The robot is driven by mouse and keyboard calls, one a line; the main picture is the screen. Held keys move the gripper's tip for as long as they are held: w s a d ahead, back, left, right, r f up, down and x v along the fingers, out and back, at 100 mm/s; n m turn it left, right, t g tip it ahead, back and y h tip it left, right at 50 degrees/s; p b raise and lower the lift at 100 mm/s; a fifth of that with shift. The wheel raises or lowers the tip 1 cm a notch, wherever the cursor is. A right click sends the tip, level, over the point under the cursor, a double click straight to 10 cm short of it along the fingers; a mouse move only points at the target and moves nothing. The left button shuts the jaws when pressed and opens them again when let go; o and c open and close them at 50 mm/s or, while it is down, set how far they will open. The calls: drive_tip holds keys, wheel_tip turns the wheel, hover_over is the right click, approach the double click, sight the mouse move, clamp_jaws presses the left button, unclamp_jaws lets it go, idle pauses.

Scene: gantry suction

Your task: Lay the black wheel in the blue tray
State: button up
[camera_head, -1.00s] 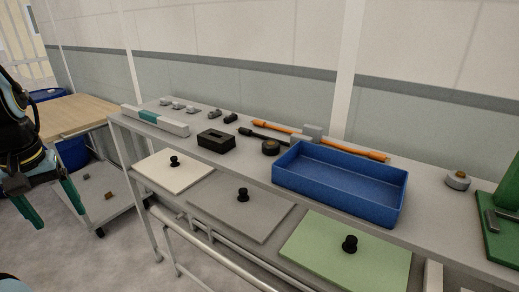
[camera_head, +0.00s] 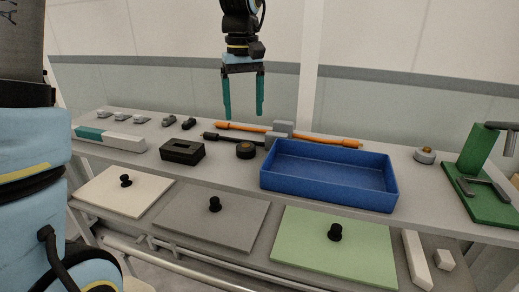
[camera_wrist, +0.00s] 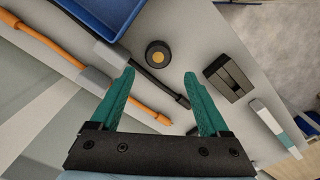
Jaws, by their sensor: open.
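The black wheel (camera_head: 245,151), a small round piece with a tan centre, lies on the grey shelf just left of the blue tray. It also shows in the wrist view (camera_wrist: 158,55), ahead of the fingertips and between their lines. The blue tray (camera_head: 325,187) is rectangular, open-topped and empty; in the wrist view only its corner (camera_wrist: 119,35) shows at the top left. My gripper (camera_head: 243,114) is open and empty, with teal fingers pointing down above the back of the shelf. It is above the wheel, apart from it; the wrist view also shows both fingers (camera_wrist: 160,80).
A black slotted block (camera_head: 182,151) sits left of the wheel. Behind are a black-ended rod and an orange rod (camera_head: 340,141) with a grey block. A green stand (camera_head: 480,165) is at right. Knobbed plates, one light green (camera_head: 345,260), lie on the lower level.

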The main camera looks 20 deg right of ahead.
hover_over(246, 146)
drive_tip(key=f, duration=0.4)
drive_tip(key=shift+s+f+p, duration=0.2)
drive_tip(key=shift+f+p, duration=0.15)
drive_tip(key=shift+p, duration=0.05)
drive_tip(key=shift+w+f+p, duration=0.15)
drive_tip(key=shift+f+p, duration=0.8)
drive_tip(key=shift+f, duration=2)
drive_tip(key=shift+c, duration=0.2)
clamp_jaws()
